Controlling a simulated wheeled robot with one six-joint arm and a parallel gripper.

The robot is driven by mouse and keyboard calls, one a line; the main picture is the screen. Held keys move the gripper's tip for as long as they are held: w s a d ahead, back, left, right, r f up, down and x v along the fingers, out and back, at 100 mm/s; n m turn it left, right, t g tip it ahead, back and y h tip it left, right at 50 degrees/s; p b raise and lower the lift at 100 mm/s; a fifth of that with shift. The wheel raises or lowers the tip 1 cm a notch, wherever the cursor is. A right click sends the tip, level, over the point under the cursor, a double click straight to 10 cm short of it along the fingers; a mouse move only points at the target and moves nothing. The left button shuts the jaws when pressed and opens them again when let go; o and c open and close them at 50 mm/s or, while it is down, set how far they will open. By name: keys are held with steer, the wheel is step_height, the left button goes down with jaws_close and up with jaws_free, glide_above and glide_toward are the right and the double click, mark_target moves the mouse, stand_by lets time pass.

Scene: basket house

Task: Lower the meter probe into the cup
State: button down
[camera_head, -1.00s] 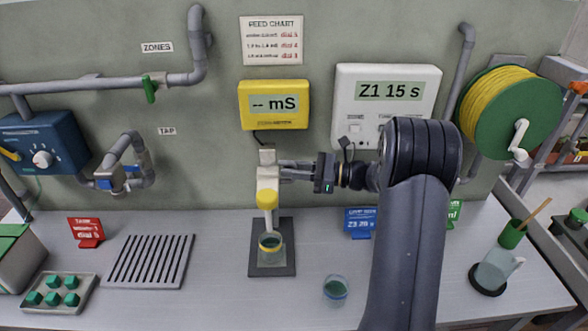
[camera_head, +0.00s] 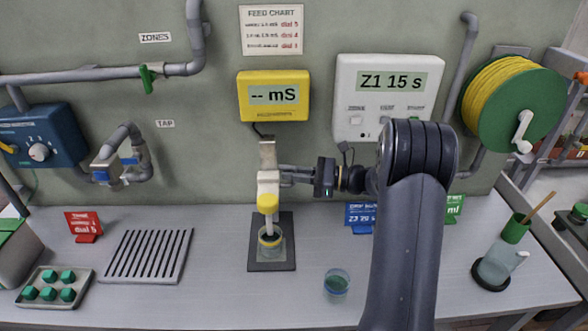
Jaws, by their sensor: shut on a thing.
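The meter probe (camera_head: 268,204) is a slim upright wand with a yellow collar and a pale lower stem. My gripper (camera_head: 270,178) is shut on its upper part, with the arm reaching in from the right. The clear cup (camera_head: 271,250) with a yellow band stands on a dark square pad (camera_head: 286,264). The probe's lower end overlaps the cup's mouth and appears to be at or just inside the rim; its exact depth is hard to tell. The yellow meter (camera_head: 273,96) on the wall shows "-- mS", and a dark cable comes from its underside.
A second clear cup (camera_head: 337,283) with green-blue contents stands on the bench to the right. A slotted drain plate (camera_head: 146,256) lies to the left. A tray of green pieces (camera_head: 53,288) is at front left. A jug (camera_head: 500,262) stands at right.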

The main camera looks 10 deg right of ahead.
mark_target(294, 184)
step_height(294, 184, down, 4)
steer(key=shift+r+b, duration=0.15)
steer(key=shift+b, duration=0.45)
steer(key=shift+r, duration=0.1)
steer(key=c, duration=1.5)
jaws_free()
steer(key=shift+c, duration=0.2)
steer(key=b+v, duration=0.2)
steer(key=v, duration=0.9)
steer(key=shift+a, duration=0.1)
